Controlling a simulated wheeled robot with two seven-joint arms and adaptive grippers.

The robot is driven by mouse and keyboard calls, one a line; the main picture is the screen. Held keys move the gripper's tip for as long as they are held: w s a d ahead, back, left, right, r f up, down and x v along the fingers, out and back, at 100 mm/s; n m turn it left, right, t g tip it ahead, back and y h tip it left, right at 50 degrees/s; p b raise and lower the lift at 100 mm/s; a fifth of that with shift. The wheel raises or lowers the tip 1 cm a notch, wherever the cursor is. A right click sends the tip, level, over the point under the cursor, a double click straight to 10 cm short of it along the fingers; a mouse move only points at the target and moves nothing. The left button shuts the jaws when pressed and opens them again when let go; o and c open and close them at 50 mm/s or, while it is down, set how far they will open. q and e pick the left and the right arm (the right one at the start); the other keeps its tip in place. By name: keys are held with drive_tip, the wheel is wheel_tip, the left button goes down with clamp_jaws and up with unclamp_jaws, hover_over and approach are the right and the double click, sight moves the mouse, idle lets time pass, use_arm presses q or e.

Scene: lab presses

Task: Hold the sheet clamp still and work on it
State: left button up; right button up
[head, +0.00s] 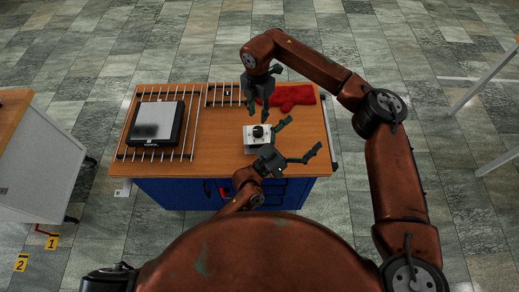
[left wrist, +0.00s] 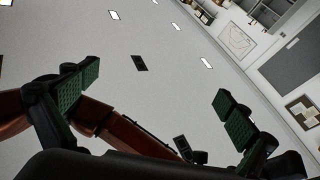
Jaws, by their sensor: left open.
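The sheet clamp (head: 251,141) appears to be the small white block with a black knob on top, standing on the wooden bench top. My left gripper (head: 304,134) is open, just to the right of and in front of the block, its fingers spread towards the right. Its open fingers also show in the left wrist view (left wrist: 160,105), with nothing between them. My right gripper (head: 258,108) points down above and behind the block, apart from the knob. Whether its fingers are open or shut is too small to tell.
A black and silver device (head: 155,126) lies on a rod rack (head: 186,150) at the left of the bench (head: 217,135). A smaller rack (head: 222,97) and a red glove (head: 292,96) lie at the back. The left wrist view shows mostly ceiling and wall.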

use_arm(q)
drive_tip(key=s+d+r+m+g+h, duration=0.2)
drive_tip(key=s+d+r+m, duration=0.2)
drive_tip(key=d+r, duration=0.3)
drive_tip(key=n+t+y, duration=0.3)
drive_tip(key=n+y, duration=0.9)
drive_tip(key=y, duration=0.7)
approach(258, 138)
drive_tip(key=w+f, duration=0.1)
drive_tip(key=w+d, duration=0.1)
drive_tip(key=w+f, duration=0.1)
drive_tip(key=w, duration=0.1)
drive_tip(key=shift+w+d+f, duration=0.1)
drive_tip(key=shift+d+f, duration=0.2)
drive_tip(key=shift+d, duration=0.1)
drive_tip(key=shift+w+a+f+n+y, duration=0.1)
drive_tip(key=shift+a+f+n+y, duration=0.4)
drive_tip(key=shift+f+n+y, duration=0.1)
drive_tip(key=shift+g, duration=0.3)
drive_tip(key=shift+x, duration=3.95)
